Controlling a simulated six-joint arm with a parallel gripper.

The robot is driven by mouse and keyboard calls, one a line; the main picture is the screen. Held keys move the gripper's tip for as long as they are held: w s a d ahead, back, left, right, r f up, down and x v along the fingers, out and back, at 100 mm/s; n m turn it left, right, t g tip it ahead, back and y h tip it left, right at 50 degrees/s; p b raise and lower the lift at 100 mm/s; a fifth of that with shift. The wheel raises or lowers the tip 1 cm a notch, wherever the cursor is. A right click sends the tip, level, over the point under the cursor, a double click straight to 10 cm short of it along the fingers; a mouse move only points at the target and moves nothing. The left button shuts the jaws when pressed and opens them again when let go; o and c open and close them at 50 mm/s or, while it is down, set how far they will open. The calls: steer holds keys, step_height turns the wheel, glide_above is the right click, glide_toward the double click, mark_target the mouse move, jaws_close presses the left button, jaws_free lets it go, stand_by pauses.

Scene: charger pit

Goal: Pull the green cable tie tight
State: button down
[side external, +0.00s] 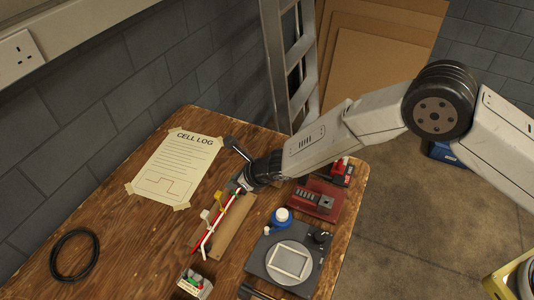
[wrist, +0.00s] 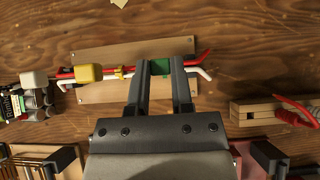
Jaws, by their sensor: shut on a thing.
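The green cable tie (wrist: 160,67) shows as a green block between my fingertips in the wrist view. My gripper (wrist: 160,72) is shut on it, at the right part of a cable bundle. The bundle has a red cable (wrist: 203,57) and a white cable (wrist: 205,73) over a pale wooden board (wrist: 110,93). A yellow tie (wrist: 88,72) sits further left on the bundle. In the side view my gripper (side external: 240,183) is at the far end of the board (side external: 236,226).
A small box (side external: 195,283) stands at the front. A black cable coil (side external: 95,255) and a taped paper (side external: 172,168) lie left.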

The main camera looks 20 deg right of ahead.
step_height(320, 180, up, 2)
steer(key=shift+r, duration=0.2)
steer(key=shift+c, duration=2.4)
jaws_free()
steer(key=shift+d+r, duration=0.1)
steer(key=shift+r, duration=0.05)
steer(key=v, duration=0.7)
steer(key=shift+s, duration=0.2)
steer(key=shift+d+r, duration=0.1)
steer(key=shift+r, duration=0.1)
